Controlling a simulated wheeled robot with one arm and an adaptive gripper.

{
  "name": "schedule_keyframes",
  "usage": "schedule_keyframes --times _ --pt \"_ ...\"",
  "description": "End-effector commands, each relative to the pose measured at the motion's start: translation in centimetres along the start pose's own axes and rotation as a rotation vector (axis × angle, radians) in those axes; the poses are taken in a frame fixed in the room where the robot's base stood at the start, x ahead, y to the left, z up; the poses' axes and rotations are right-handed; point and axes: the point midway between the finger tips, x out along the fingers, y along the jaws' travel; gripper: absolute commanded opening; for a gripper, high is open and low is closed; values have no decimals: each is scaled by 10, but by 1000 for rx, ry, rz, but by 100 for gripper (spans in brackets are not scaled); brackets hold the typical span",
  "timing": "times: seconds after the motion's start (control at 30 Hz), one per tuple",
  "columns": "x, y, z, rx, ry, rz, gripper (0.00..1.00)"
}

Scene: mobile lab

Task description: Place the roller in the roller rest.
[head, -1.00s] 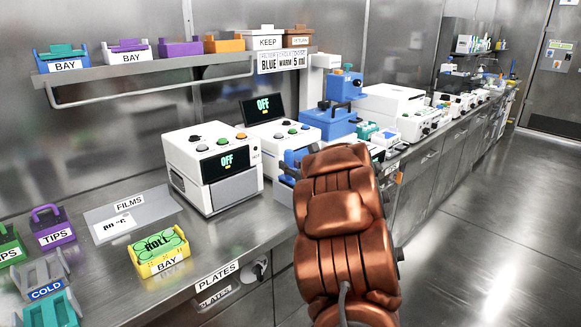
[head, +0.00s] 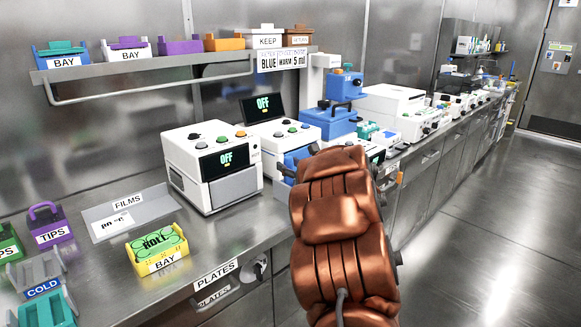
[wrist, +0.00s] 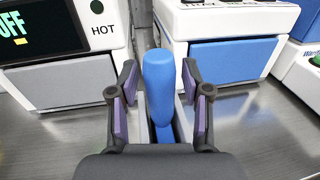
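In the wrist view a blue rounded upright handle, which looks like the roller (wrist: 160,85), stands between the fingers of my gripper (wrist: 160,100). The fingers are apart, one on each side, with a visible gap between each purple pad and the handle. The handle's lower end continues into a blue part close to my gripper, partly hidden by it. In the head view my copper-coloured arm hides most of the gripper. I cannot make out a roller rest for certain in either view.
Two white machines stand behind the handle, one with a grey front (wrist: 50,85) and one with a blue front (wrist: 225,60). A yellow bay (head: 160,262) and a films tray (head: 100,222) lie left on the steel bench. The floor at right is clear.

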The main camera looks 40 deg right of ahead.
Motion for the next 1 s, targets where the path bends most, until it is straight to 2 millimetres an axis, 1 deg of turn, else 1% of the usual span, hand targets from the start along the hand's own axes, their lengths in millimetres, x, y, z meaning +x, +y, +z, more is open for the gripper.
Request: schedule_keyframes --times 0.37,0.7,0.73,1.0 --pt "0 0 1 0 0 0 56" --pt "-2 0 17 0 2 0 56" --pt "-8 -1 12 -3 1 -1 56" --pt "-54 -2 11 -2 2 -3 56"
